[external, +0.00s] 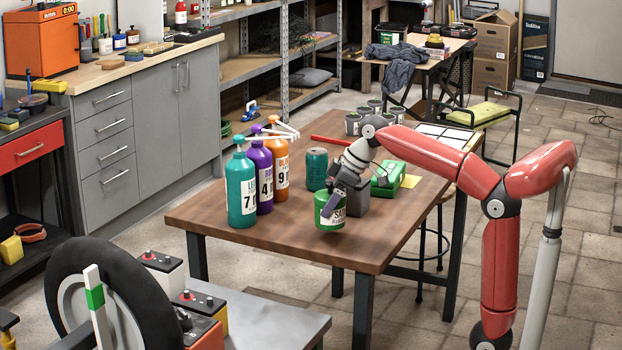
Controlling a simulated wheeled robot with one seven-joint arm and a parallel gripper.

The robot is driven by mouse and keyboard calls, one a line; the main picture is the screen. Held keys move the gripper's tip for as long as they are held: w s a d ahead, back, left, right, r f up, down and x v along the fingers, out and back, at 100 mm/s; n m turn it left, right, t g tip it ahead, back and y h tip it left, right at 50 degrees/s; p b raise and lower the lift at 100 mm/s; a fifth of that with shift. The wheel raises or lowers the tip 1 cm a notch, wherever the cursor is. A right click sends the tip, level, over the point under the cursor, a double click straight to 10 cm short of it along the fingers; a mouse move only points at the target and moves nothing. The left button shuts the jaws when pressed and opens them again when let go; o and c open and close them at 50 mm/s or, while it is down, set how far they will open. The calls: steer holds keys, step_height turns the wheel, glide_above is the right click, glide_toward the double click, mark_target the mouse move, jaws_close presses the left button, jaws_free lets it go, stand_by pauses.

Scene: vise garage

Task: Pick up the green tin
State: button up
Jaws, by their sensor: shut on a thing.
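The green tin (324,222) has a white label with dark lettering. It is near the middle of the wooden table, in front of a teal can. My gripper (333,204) reaches down to it from the upper right and is shut on it. The gripper covers the tin's upper right part. I cannot tell whether the tin's base touches the table.
A teal can (316,170) stands just behind the tin. Teal, purple and orange pump bottles (242,190) stand to the left. The table's front (350,250) is clear.

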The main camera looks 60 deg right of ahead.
step_height(320, 180, up, 17)
steer(key=p, duration=0.3)
steer(key=shift+p, duration=0.35)
